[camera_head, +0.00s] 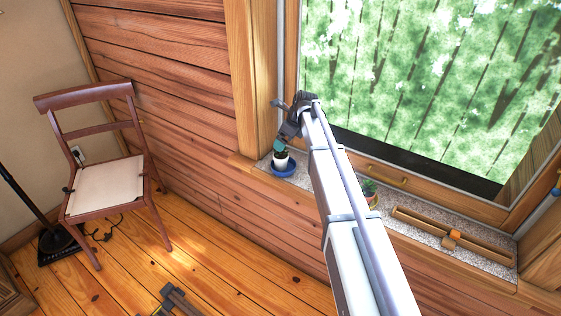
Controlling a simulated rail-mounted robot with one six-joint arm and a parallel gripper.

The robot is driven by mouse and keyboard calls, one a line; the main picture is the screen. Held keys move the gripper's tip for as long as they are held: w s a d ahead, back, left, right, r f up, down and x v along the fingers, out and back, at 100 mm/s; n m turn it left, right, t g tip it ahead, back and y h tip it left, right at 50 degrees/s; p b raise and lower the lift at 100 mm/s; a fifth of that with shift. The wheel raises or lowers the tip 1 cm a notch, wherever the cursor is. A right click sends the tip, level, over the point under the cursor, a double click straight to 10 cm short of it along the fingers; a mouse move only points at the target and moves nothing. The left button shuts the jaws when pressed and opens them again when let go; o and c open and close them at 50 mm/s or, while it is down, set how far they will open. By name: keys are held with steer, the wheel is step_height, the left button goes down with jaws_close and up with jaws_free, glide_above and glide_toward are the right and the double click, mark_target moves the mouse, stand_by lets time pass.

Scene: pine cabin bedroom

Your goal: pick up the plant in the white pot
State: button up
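The small white pot (281,165) stands upright on a blue saucer (290,172) at the left end of the stone window sill. Dark green plant growth shows at its top. My gripper (281,147) is directly above the pot, pointing down, with its tip at or very near the plant. A teal part shows there, and I cannot tell whether it is finger or leaf. The fingers are too small and overlapped to show whether they are open or shut. The pot appears to rest on the saucer.
A second green plant (369,187) sits on the sill, partly hidden behind my arm. A long wooden tray (420,224) with an orange block (453,236) lies farther right. The window frame (254,75) rises close to my gripper. A wooden chair (108,185) stands left.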

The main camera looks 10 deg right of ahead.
mark_target(281, 157)
steer(key=x, duration=0.2)
steer(key=shift+f+b, duration=0.35)
steer(key=shift+b, duration=0.05)
steer(key=shift+w+a, duration=0.1)
steer(key=b+x, duration=0.4)
steer(key=x, duration=0.1)
steer(key=shift+b, duration=0.4)
steer(key=shift+r, duration=0.2)
steer(key=c, duration=0.8)
